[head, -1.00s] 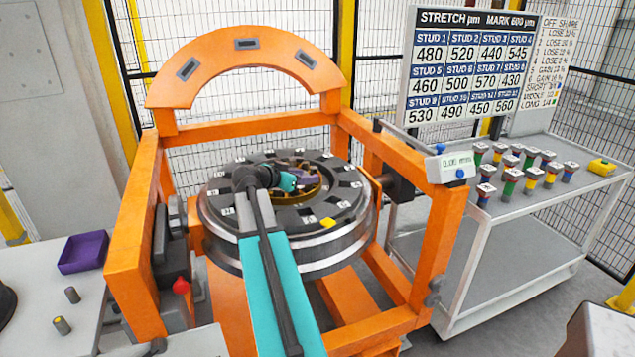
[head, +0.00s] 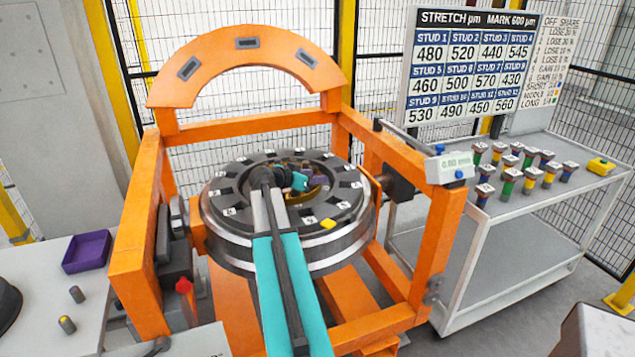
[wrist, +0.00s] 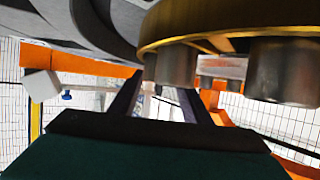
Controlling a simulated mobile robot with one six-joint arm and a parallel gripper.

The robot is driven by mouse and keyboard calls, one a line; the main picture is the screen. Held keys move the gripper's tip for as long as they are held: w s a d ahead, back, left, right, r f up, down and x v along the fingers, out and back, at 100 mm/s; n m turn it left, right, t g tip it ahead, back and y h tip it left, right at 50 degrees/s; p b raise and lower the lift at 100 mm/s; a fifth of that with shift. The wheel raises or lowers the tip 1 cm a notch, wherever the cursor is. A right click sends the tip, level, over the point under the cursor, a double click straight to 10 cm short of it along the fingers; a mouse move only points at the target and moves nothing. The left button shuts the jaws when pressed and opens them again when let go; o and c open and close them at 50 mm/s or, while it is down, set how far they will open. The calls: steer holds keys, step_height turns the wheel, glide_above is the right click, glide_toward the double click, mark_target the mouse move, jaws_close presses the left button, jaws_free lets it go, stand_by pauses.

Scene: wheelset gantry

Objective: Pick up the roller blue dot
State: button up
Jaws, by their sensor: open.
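My arm reaches over the round wheel unit (head: 290,250) in the orange gantry, its teal end (head: 299,181) inside the central opening. Grey metal cylinders, one left (wrist: 170,66) and one right (wrist: 284,68), show beneath a brass ring (wrist: 230,22) just above and beyond the fingers. No blue dot can be made out on them. Two small grey rollers, one behind (head: 77,294) and one in front (head: 67,325), stand on the left table; the front one has a yellowish top.
A purple tray (head: 87,252) sits on the left table. The orange frame (head: 136,240) encloses the wheel unit closely. A trolley (head: 510,225) at right holds several colour-banded studs and a yellow block (head: 601,166). The stud board (head: 468,68) stands behind.

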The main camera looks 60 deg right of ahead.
jaws_close()
steer(key=shift+r, duration=0.1)
stand_by(0.4)
step_height(320, 180, up, 10)
steer(key=b, duration=0.2)
stand_by(0.6)
stand_by(0.5)
